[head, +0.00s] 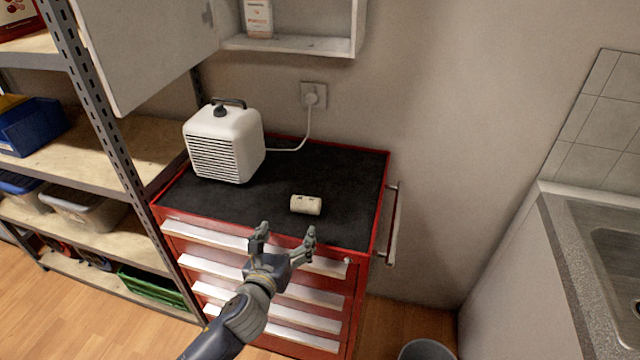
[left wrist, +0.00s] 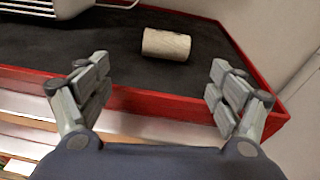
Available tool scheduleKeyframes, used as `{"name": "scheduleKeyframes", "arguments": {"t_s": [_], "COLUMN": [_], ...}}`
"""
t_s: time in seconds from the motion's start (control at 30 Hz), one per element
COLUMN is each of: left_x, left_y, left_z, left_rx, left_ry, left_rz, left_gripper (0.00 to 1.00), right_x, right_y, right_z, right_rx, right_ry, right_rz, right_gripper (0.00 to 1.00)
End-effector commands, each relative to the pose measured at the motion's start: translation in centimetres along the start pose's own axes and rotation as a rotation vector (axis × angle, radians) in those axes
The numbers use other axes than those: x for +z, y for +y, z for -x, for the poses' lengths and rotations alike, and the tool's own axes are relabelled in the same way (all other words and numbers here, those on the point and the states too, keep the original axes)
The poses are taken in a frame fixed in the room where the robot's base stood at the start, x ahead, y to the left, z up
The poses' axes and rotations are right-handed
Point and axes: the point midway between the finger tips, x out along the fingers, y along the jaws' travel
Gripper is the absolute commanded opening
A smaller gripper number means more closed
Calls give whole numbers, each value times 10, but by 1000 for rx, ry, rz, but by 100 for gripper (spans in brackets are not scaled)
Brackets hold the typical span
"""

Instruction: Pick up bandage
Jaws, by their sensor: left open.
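The bandage (head: 306,205) is a small cream roll lying on its side on the black top of the red tool cabinet (head: 383,172). In the left wrist view the bandage (left wrist: 166,44) lies beyond the fingertips, roughly midway between them. My left gripper (head: 286,234) is open and empty at the cabinet's front edge, short of the bandage. Its two spread fingers also show in the left wrist view (left wrist: 160,88). My right gripper is in neither view.
A white heater (head: 225,145) stands on the cabinet's back left, its cord running to a wall socket (head: 313,95). An open white wall cabinet (head: 290,44) hangs above. Shelving (head: 100,165) stands left and a sink (head: 615,250) right. The mat around the bandage is clear.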

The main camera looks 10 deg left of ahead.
Motion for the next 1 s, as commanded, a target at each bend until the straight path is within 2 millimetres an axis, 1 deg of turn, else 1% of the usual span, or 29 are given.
{"name": "scheduleKeyframes", "arguments": {"t_s": [0.03, 0.13, 0.2, 0.4, 0.5, 0.77, 1.0], "left_x": [8, 14, 16, 16, 15, 15, 13], "left_y": [-3, -6, -6, -7, -8, -8, -9], "left_z": [-1, -5, -11, -41, -52, -67, -97], "left_rx": [-12, -24, -27, -26, -27, -26, -26], "left_ry": [-14, -29, -34, -33, -33, -32, -32], "left_rz": [-51, -112, -126, -122, -123, -120, -118], "left_gripper": [86, 86, 86, 86, 86, 86, 86], "right_x": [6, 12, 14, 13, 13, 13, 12], "right_y": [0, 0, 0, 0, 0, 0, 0], "right_z": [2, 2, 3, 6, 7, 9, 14], "right_rx": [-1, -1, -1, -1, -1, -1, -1], "right_ry": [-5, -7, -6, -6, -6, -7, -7], "right_rz": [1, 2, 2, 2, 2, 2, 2], "right_gripper": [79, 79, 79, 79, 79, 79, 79]}}
